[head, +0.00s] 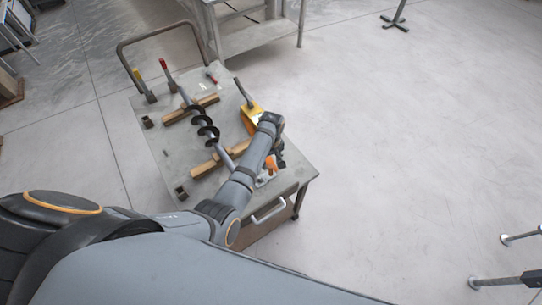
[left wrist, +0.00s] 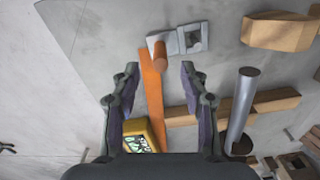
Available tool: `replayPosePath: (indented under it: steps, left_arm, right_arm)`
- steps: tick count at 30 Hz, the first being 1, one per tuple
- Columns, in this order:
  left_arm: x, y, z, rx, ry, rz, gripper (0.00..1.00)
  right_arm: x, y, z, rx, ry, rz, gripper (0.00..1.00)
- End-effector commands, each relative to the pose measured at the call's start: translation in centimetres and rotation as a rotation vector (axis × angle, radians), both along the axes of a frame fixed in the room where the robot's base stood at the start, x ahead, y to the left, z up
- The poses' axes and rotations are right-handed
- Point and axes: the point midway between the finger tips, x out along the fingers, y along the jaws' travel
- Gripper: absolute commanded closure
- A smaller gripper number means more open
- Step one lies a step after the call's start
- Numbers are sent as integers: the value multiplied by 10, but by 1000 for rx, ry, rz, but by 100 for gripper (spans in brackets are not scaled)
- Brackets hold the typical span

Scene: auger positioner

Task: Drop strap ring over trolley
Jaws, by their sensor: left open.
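The trolley (head: 160,122) is a grey flat-topped cart with a bent tube handle at its far left end. An orange strap-like piece (left wrist: 153,95) lies on its top in the left wrist view. It runs between my left gripper's fingers to a grey metal fitting (left wrist: 190,40) with a short orange-brown peg. An orange part (head: 271,163) also shows near my gripper in the head view, near the trolley's front edge. My left gripper (left wrist: 159,72) is open, pointing down over the trolley, with nothing clamped. I cannot make out a clear ring. My right gripper is out of view.
A dark spiral auger (head: 206,128) with a silver shaft (left wrist: 240,105) lies across wooden blocks (head: 190,109) on the trolley. A yellow box (head: 249,118) sits near my left wrist. Red-handled tools stand at the far end.

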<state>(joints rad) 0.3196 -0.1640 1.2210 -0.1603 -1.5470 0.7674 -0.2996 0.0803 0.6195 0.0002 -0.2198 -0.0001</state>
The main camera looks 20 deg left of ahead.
Motion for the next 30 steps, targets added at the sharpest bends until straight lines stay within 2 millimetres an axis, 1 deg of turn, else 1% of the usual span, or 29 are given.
replayPosePath:
  steps: [1,3,6,9,13,30]
  left_arm:
    - [1,-1,11,-2,-3,0,55]
    - [0,-1,25,-2,-2,0,55]
    - [0,0,39,-1,-1,-1,55]
    - [0,0,47,0,0,-1,55]
    - [0,0,49,0,1,0,55]
    - [0,0,49,-1,1,0,55]
  right_arm:
    - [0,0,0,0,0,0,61]
    - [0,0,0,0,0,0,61]
    - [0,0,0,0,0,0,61]
    - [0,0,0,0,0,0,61]
    - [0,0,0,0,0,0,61]
    - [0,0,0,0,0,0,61]
